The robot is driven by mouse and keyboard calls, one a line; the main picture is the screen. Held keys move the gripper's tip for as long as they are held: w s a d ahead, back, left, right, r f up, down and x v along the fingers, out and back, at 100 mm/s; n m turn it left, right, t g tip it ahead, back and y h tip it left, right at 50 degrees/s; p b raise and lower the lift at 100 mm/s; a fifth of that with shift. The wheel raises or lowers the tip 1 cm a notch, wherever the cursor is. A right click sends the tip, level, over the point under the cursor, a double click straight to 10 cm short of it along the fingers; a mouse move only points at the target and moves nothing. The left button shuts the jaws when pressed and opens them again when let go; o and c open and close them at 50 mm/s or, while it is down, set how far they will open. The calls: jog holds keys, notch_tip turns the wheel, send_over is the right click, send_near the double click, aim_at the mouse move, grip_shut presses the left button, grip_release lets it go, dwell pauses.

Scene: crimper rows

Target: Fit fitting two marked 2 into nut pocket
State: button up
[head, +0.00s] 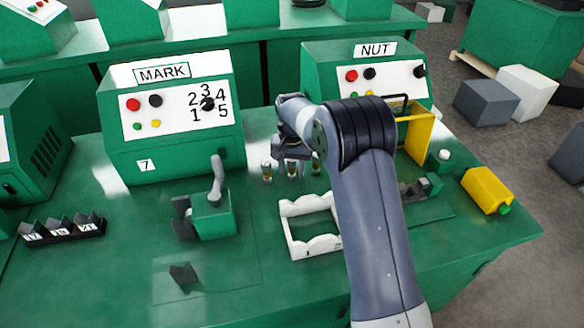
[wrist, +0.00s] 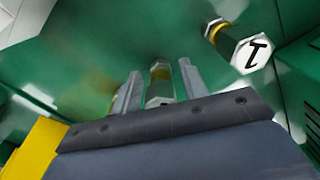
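Several short dark-green fittings with brass-coloured bands stand in a row between the MARK and NUT machines; the left one (head: 267,171) and middle one (head: 291,168) show below my gripper (head: 290,145). In the wrist view my gripper (wrist: 160,88) has its two fingers on either side of one fitting (wrist: 160,84), with a gap visible on both sides. No mark shows on that fitting. A fitting marked 1 (wrist: 242,48) is to its right. The NUT machine (head: 365,75) stands behind my arm. I cannot make out the nut pocket.
A white cradle (head: 298,246) lies in front of the fittings. A green lever tool (head: 213,215) stands left of it. A yellow frame (head: 424,137), a small green-and-grey fixture (head: 431,184) and a yellow bottle (head: 486,189) are to the right. The front left table is mostly free.

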grip_shut()
jog(key=shift+r, duration=0.1)
